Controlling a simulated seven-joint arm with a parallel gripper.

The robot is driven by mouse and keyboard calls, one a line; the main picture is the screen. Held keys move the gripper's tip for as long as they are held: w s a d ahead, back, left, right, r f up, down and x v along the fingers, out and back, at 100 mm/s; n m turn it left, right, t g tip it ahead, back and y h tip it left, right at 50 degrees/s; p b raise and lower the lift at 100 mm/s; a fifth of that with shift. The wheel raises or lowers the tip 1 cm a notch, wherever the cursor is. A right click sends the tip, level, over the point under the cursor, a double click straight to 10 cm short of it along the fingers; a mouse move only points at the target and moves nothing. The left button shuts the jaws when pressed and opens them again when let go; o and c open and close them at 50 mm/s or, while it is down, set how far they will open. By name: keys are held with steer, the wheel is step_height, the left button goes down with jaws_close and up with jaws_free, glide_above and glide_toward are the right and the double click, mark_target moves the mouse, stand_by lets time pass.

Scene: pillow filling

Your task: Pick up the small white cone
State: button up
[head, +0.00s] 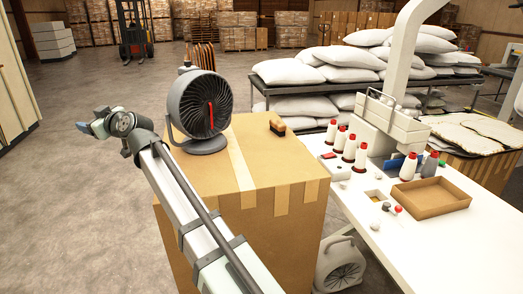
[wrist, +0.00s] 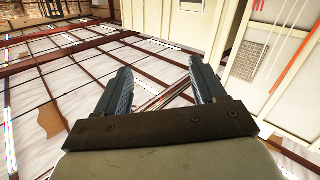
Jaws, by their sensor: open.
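Several white thread cones with red tops stand in a slanting row on the white table; the nearest is a white cone (head: 361,157), and another white cone (head: 333,132) is at the far end. They look alike in size, so I cannot tell which one is the small white cone. My gripper (head: 93,127) is far to the left of them, raised over the floor beyond the cardboard box. In the wrist view, my gripper (wrist: 158,88) is open, with nothing between its blue-grey fingers. That view faces the ceiling and wall and shows no cones.
A large cardboard box (head: 265,208) with a grey fan (head: 204,105) and a brush (head: 277,126) stands between my gripper and the white table (head: 385,262). The table holds a shallow cardboard tray (head: 431,198), small loose items and a white machine (head: 378,120). Pillows (head: 290,72) are stacked behind.

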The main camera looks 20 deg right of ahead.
steer(key=w+d+r+n+t+h, duration=0.15)
steer(key=d+r, duration=0.25)
steer(key=d, duration=0.4)
steer(key=w+d+r+h, duration=0.1)
steer(key=w+d+r, duration=0.2)
steer(key=d, duration=0.6)
steer(key=w+d+r+t+h, duration=0.15)
steer(key=d+r, duration=0.25)
steer(key=d, duration=0.4)
steer(key=m+g+h, duration=0.8)
steer(key=m+h, duration=0.2)
steer(key=m, duration=0.6)
glide_above(365, 151)
steer(key=s+a, duration=0.1)
steer(key=s, duration=0.5)
step_height(365, 151, down, 26)
steer(key=x, duration=1.3)
steer(key=shift+w+a, duration=0.15)
steer(key=shift+c, duration=0.5)
